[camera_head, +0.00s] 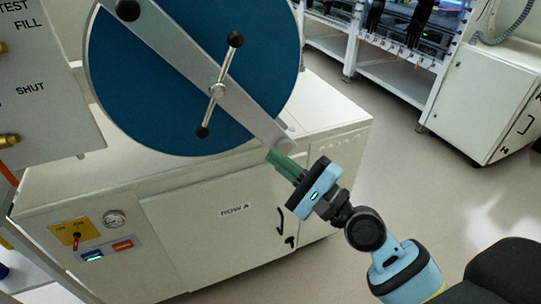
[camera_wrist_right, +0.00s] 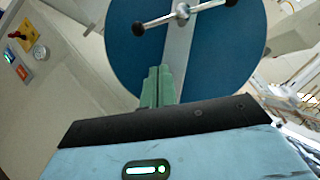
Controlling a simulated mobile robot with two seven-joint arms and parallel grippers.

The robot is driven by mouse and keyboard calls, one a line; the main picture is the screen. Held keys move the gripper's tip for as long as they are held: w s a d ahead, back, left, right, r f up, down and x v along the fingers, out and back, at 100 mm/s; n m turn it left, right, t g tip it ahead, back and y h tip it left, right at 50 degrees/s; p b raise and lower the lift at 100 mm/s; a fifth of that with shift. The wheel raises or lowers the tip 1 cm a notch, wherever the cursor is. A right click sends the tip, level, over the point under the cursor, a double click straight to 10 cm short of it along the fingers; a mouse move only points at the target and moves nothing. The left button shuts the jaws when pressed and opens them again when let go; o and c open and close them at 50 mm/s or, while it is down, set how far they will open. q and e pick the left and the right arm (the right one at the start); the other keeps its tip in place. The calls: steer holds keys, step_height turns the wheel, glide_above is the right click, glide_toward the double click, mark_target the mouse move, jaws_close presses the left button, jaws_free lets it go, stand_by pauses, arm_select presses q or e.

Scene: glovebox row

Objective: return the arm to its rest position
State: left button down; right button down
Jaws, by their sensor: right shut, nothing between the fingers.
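My right arm (camera_head: 393,265) comes in from the lower right of the head view. Its gripper (camera_head: 274,156) has green fingers that are closed together and hold nothing. In the head view the fingertips overlap the lower end of the grey bar across the round blue door (camera_head: 150,85); I cannot tell whether they touch it. In the right wrist view the shut fingers (camera_wrist_right: 158,70) point at the door, below its black-knobbed handle (camera_wrist_right: 182,12). My left gripper is in neither view.
A white cabinet (camera_head: 180,220) marked "ROW A" stands below the door, with a gauge (camera_head: 114,219) and a yellow switch plate (camera_head: 73,233). A valve panel (camera_head: 40,100) is at the left. Bare floor (camera_head: 400,160) lies to the right, before another white cabinet (camera_head: 480,100).

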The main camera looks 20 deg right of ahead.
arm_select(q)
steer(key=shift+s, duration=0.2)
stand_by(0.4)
